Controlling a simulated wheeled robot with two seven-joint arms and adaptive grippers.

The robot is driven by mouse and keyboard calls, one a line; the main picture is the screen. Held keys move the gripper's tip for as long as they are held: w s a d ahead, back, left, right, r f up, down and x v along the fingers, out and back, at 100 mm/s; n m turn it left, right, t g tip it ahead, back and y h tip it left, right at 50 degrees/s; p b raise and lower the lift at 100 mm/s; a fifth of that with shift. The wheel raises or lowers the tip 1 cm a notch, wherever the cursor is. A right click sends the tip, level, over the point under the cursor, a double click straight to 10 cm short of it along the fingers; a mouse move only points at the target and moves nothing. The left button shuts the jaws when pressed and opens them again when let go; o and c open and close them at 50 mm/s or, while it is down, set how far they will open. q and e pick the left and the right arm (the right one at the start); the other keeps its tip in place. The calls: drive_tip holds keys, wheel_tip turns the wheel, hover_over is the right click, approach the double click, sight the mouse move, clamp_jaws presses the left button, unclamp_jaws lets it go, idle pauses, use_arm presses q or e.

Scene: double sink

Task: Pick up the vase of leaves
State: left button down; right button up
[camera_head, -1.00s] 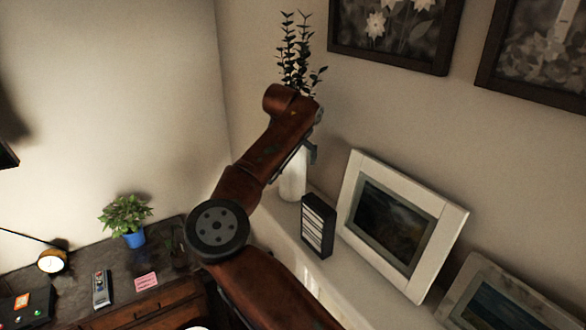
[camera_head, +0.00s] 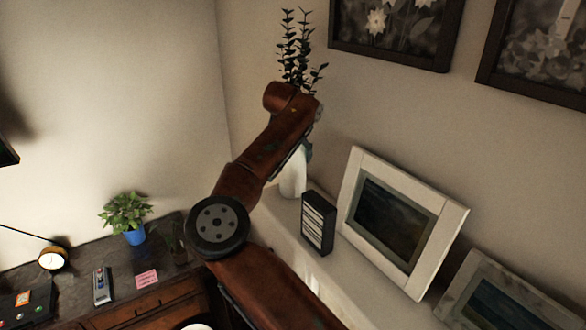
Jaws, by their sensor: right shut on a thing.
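The vase of leaves (camera_head: 293,178) stands at the far end of the white shelf, near the corner. Its white lower body shows below my right arm, and its dark green leafy stems (camera_head: 296,50) rise above the arm. The middle of the vase is hidden behind my wrist. My right gripper (camera_head: 308,150) is at the vase, mostly hidden by my own arm, and is shut on it. I cannot tell whether the vase's base is touching the shelf. My left gripper is not in view.
A black-and-white box (camera_head: 318,223) stands on the shelf (camera_head: 290,236) close to the vase. A white picture frame (camera_head: 402,222) leans on the wall right of it, with another frame (camera_head: 512,296) nearer. A desk (camera_head: 70,270) at lower left holds a plant in a blue pot (camera_head: 134,236).

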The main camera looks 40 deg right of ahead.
drive_tip(key=c, duration=0.5)
drive_tip(key=shift+r, duration=0.15)
drive_tip(key=shift+r, duration=0.1)
